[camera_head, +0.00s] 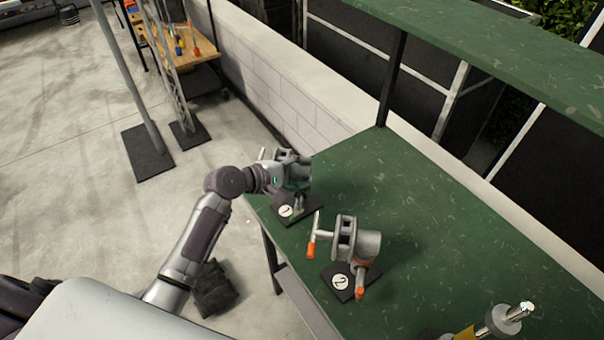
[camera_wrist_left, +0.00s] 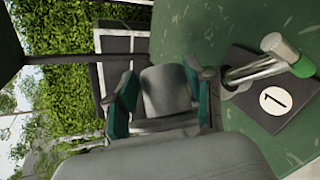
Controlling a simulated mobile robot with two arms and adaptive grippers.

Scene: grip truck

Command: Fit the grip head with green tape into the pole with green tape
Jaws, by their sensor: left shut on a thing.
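The grip head with green tape (camera_head: 291,157) is a grey metal clamp above the black plate marked 1 (camera_head: 309,213) at the table's left corner. Its green-taped end (camera_wrist_left: 303,67) shows in the left wrist view beside the numbered plate. My left gripper (camera_head: 283,178) is shut on the grip head, which also shows between the fingers in the wrist view (camera_wrist_left: 168,92). My arm hides part of it in the head view. I cannot tell whether the head is lifted off its plate. I cannot make out a pole with green tape. My right gripper is out of view.
A second grip head (camera_head: 367,243) with orange tape stands by the plate marked 2 (camera_head: 341,283). A yellow-banded metal piece (camera_head: 497,321) is at the lower right. The green table (camera_head: 440,215) has clear room. Poles on black bases (camera_head: 147,152) stand on the floor beyond.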

